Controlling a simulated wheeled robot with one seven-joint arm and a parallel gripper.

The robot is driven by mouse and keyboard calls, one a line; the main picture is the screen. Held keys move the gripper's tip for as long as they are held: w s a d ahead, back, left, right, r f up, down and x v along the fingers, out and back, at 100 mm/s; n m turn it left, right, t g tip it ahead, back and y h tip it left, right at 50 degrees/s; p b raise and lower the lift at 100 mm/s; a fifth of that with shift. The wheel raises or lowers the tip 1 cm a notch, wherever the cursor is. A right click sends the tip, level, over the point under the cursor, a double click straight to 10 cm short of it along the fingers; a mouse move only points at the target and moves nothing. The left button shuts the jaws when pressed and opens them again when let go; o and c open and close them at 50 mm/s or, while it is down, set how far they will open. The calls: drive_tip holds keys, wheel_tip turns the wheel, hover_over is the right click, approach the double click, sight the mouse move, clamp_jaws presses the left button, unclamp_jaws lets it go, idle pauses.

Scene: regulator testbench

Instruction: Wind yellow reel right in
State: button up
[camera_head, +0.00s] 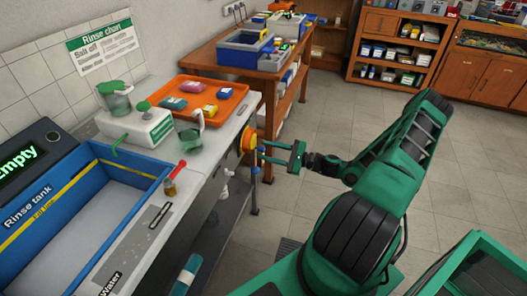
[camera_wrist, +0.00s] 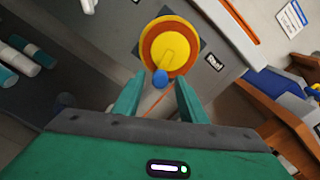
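The yellow reel (camera_wrist: 172,38) is mounted on the grey side panel of the bench. It is a round yellow disc with an orange ring, a yellow crank arm and a blue knob (camera_wrist: 160,77) at the crank's lower end. An orange line runs down from it. In the head view the reel (camera_head: 247,139) shows at the bench's end. My gripper (camera_wrist: 158,92) is open, its two green fingers spread on either side of the blue knob. I cannot tell whether the knob is between the fingertips or just beyond them. My gripper also shows in the head view (camera_head: 262,153), facing the reel.
A wooden table (camera_head: 222,52) stands beyond. The tiled floor to the right is clear.

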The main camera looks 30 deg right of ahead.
drive_tip(key=v, duration=0.9)
drive_tip(key=shift+s+d, duration=0.2)
drive_tip(key=shift+d, duration=0.05)
drive_tip(key=shift+f, duration=0.1)
drive_tip(key=w+a+n, duration=0.2)
drive_tip(key=n, duration=0.5)
drive_tip(key=w+a+n, duration=0.2)
drive_tip(key=w+n, duration=0.1)
drive_tip(key=n, duration=0.4)
drive_tip(key=w+a+n, duration=0.3)
drive_tip(key=n, duration=0.4)
drive_tip(key=shift+w+n, duration=0.2)
drive_tip(key=shift+n, duration=0.2)
drive_tip(key=shift+c, duration=0.7)
clamp_jaws()
